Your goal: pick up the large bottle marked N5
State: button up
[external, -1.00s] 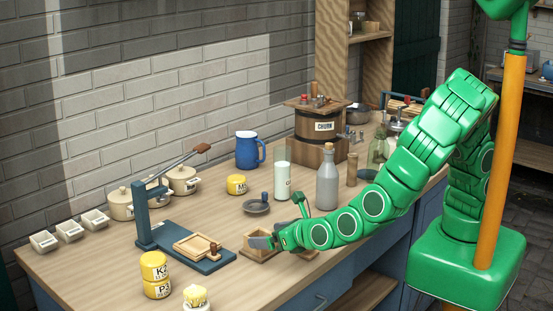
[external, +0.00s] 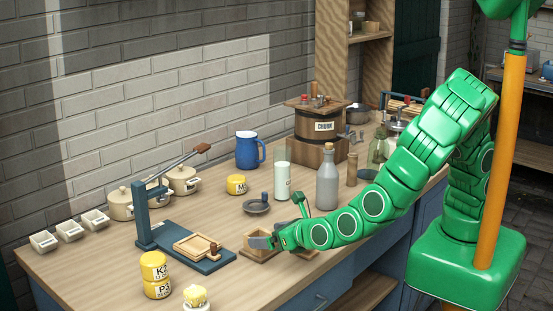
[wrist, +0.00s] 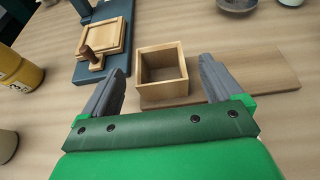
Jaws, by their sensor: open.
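A tall grey bottle (external: 327,182) with a stopper stands upright on the bench, behind my forearm in the external view. A pale glass or bottle with a small dark label (external: 282,182) stands to its left. I cannot read N5 on either one. My gripper (external: 262,242) is low over the bench, left of and nearer than the grey bottle, and apart from it. In the wrist view my gripper (wrist: 162,68) is open and empty, with a small square wooden box (wrist: 162,70) ahead between its fingers. The grey bottle is outside the wrist view.
The box sits on a flat board (wrist: 255,76). A press with a blue base (external: 205,258) stands left of it. Yellow jars (external: 155,275), a dark dish (external: 256,206), a blue jug (external: 247,149) and a churn (external: 320,126) stand around. Bare bench lies left of the dish.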

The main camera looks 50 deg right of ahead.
jog(key=shift+c, duration=1)
